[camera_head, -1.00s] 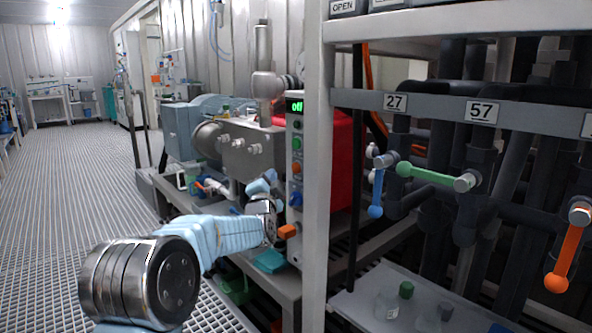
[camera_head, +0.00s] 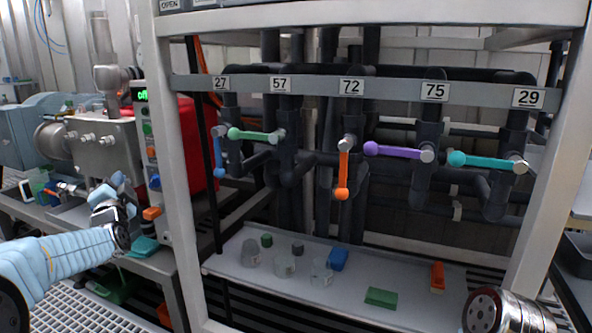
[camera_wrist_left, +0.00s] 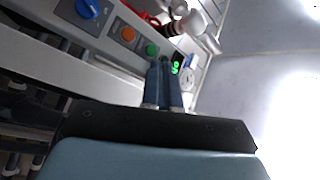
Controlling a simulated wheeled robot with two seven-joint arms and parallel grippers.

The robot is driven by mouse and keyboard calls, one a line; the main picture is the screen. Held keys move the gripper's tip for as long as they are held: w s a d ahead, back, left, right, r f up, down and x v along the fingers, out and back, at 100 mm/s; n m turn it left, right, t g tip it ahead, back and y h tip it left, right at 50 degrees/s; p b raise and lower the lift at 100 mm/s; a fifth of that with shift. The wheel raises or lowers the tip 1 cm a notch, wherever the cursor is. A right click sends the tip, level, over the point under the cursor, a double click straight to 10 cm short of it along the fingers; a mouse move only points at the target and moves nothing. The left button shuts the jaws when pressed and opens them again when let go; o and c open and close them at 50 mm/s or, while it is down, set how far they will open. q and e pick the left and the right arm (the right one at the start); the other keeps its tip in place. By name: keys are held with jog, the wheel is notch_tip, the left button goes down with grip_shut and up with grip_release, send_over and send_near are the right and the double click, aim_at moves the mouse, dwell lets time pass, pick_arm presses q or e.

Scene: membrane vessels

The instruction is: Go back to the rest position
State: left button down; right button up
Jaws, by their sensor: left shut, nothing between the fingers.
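My left gripper (camera_head: 112,188) is at the left of the head view, beside the pump's control panel. In the left wrist view its two blue fingers (camera_wrist_left: 164,82) are together with nothing between them, pointing up along the panel with its buttons. The control panel (camera_head: 148,140) has a green "off" display and several coloured knobs. Part of my right arm shows at the bottom right of the head view. My right gripper is out of view.
A white-framed rack stands ahead with pipes and valve handles: blue (camera_head: 219,155), green (camera_head: 250,135), orange (camera_head: 343,175), purple (camera_head: 392,150) and teal (camera_head: 485,161). Its lower shelf (camera_head: 225,265) holds jars, a green block (camera_head: 381,298) and an orange block (camera_head: 437,277).

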pick_arm(q)
jog(key=s+d+f+n+g+h+p, duration=0.15)
jog(key=d+f, duration=0.35)
jog(key=f, duration=0.5)
jog(key=s+d+f+n+g+h+p, duration=0.1)
jog(key=s+d+f+g+h+p, duration=0.3)
jog(key=f, duration=0.7)
jog(key=w+d+f+n+g+h, duration=0.1)
jog(key=d+f+g, duration=0.1)
jog(key=d+f, duration=0.6)
jog(key=s+d+f+n+g+h+p, duration=0.1)
jog(key=s+d+f+g+h, duration=0.2)
jog(key=s+f, duration=0.5)
jog(key=s+d+f+n+g+p, duration=0.2)
jog(key=s+d+f+g, duration=0.15)
jog(key=s+f, duration=0.4)
jog(key=s+d+f+n+g+h+p, duration=0.1)
jog(key=s+d, duration=0.3)
jog(key=s, duration=0.5)
jog(key=s+d+f+n+g+h, duration=0.1)
jog(key=s+d+g, duration=0.2)
jog(key=s, duration=0.5)
jog(key=shift+s+d+f+p, duration=0.35)
jog(key=shift+d+p, duration=0.05)
jog(key=shift+d, duration=0.25)
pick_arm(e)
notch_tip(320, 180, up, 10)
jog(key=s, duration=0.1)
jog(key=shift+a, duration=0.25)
